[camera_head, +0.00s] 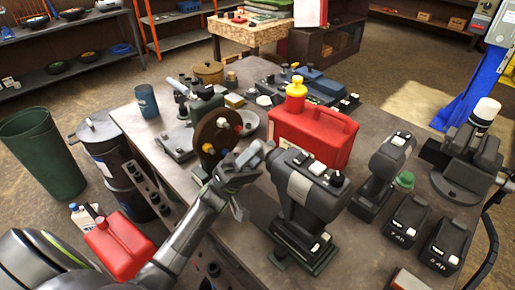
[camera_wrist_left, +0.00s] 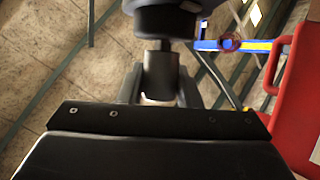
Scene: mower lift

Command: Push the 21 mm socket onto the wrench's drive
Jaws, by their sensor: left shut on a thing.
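The large black and grey wrench (camera_head: 308,188) stands upright on the table in the head view, its nose toward the left. My left gripper (camera_head: 262,152) is at that nose, left of the wrench body. In the left wrist view, my left gripper (camera_wrist_left: 161,92) is shut on a grey metal cylinder, seemingly the 21 mm socket (camera_wrist_left: 160,72). A dark round part, seemingly the wrench's nose, lies just beyond it, with a narrow neck between. I cannot tell how far the socket sits on the drive. The socket cannot be made out in the head view. My right gripper is not in view.
A red fuel can (camera_head: 312,138) with a yellow cap stands close behind the wrench. A brown disc (camera_head: 218,138) with coloured pieces stands left of my gripper. A smaller power tool (camera_head: 383,170) and loose batteries (camera_head: 405,221) are at the right. The table's left edge lies under my arm.

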